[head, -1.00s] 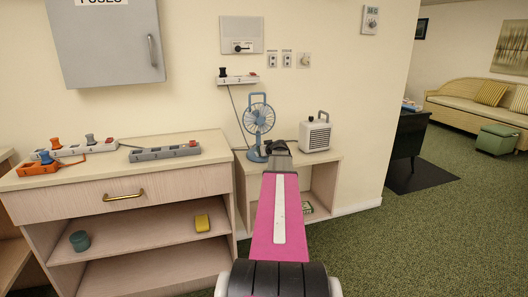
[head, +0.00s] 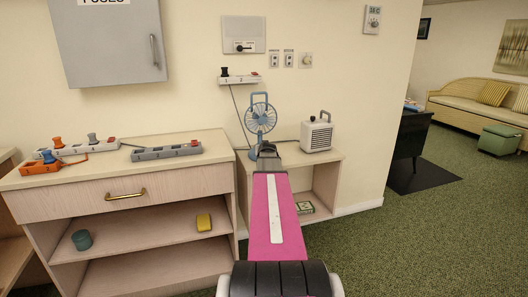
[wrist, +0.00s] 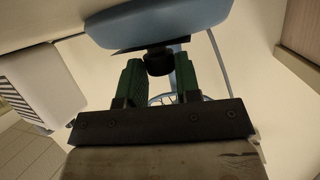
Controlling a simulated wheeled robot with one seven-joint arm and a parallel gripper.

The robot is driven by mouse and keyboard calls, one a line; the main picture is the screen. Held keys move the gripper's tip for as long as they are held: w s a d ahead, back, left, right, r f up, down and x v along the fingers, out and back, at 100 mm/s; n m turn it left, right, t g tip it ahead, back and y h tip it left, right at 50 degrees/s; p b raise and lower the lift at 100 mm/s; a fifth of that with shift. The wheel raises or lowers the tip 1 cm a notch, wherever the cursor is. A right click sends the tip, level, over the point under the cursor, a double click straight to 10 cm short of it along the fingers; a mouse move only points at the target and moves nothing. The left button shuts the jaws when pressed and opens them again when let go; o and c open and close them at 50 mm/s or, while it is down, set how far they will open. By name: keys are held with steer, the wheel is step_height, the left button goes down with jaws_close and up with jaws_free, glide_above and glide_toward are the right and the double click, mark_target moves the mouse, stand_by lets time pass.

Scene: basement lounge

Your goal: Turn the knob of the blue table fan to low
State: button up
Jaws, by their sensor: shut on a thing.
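The blue table fan (head: 261,118) stands on the low shelf unit, by the wall. In the wrist view its blue base (wrist: 160,18) fills the top, with the dark round knob (wrist: 158,62) on it. My gripper (wrist: 158,68) has its two green fingers on either side of the knob and is shut on it. In the head view my gripper (head: 268,150) is at the fan's base, and my arm hides the knob. The knob's setting marks cannot be read.
A white heater (head: 316,135) stands right of the fan on the shelf unit (head: 334,163). A wooden cabinet (head: 65,200) with power strips is on the left. A power strip (head: 240,80) hangs on the wall above. Green carpet lies open to the right.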

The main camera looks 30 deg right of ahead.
steer(key=shift+g, duration=0.3)
stand_by(0.5)
steer(key=o, duration=0.9)
steer(key=v, duration=1)
steer(key=shift+s+a, duration=0.3)
steer(key=shift+a, duration=0.05)
steer(key=shift+m, duration=0.3)
